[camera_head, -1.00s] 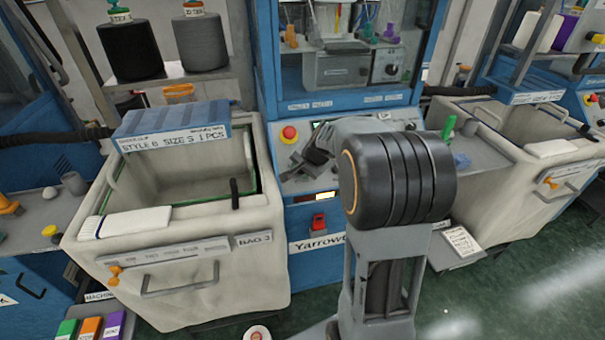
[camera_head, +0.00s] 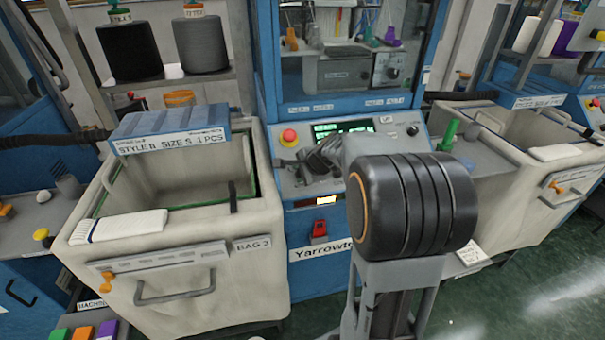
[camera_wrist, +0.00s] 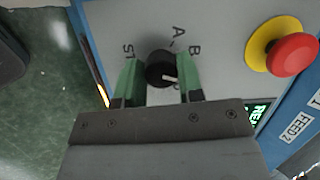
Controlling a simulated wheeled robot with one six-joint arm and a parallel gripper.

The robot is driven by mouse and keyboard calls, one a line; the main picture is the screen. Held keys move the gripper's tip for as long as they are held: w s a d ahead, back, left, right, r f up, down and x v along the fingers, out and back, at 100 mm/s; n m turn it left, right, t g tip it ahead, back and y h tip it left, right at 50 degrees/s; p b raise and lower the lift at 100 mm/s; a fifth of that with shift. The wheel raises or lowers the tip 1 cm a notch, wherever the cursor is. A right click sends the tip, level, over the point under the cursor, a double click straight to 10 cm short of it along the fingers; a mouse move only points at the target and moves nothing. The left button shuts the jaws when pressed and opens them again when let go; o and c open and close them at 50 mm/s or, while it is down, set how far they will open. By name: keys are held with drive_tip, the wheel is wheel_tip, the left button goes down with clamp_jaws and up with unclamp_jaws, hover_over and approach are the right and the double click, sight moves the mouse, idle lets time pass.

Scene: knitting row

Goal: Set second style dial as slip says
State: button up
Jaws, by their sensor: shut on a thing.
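In the wrist view the black style dial (camera_wrist: 159,68) sits on a light grey panel between the green fingers of my gripper (camera_wrist: 160,80), which is shut on it. The dial's white mark points right, below the letter B. Letters A (camera_wrist: 178,32) and B (camera_wrist: 194,50) are printed around it; another mark beside the dial's lower right is partly hidden. In the head view my gripper (camera_head: 318,165) is over the control panel of the middle machine, and the dial is hidden there. The slip (camera_head: 170,142) on the left bag's blue block reads "STYLE B SIZE S 1 PCS".
A red stop button on a yellow base (camera_wrist: 290,52) is right of the dial in the wrist view. A lit green display (camera_head: 343,128) is above my gripper. Bag 3 (camera_head: 190,275) stands left, another bag (camera_head: 540,185) right. Green floor shows at the lower right.

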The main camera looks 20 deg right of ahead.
drive_tip(key=shift+r, duration=0.1)
idle(0.3)
drive_tip(key=o, duration=0.9)
drive_tip(key=p+v, duration=0.1)
drive_tip(key=v, duration=1.2)
drive_tip(key=shift+s+r, duration=0.2)
drive_tip(key=shift+s, duration=0.1)
drive_tip(key=shift+d, duration=0.1)
